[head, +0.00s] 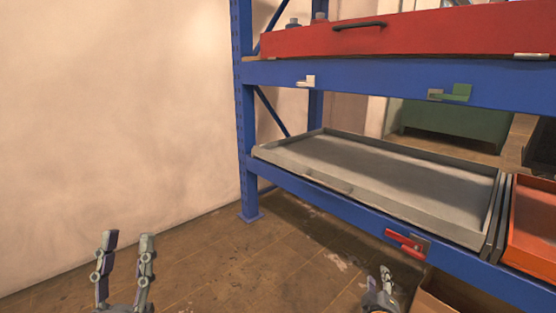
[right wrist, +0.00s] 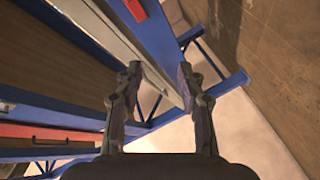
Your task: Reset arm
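My left gripper (head: 126,262) is at the lower left of the head view, in front of the wall and floor. Its two fingers point up, apart and empty. My right gripper (head: 385,280) is at the bottom of the head view, in front of the shelf's lower beam, seen nearly edge-on. The right wrist view shows the right gripper (right wrist: 158,80) with its two fingers apart and nothing between them. Behind those fingers, the blue rack and the floor show. Neither gripper visibly touches anything.
A blue rack (head: 246,130) holds a grey tray (head: 380,170) on its lower level and a red drawer or box (head: 420,30) above. An orange bin (head: 533,225) is at the right, a cardboard box (head: 440,295) below. The floor (head: 220,250) left of the rack is clear.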

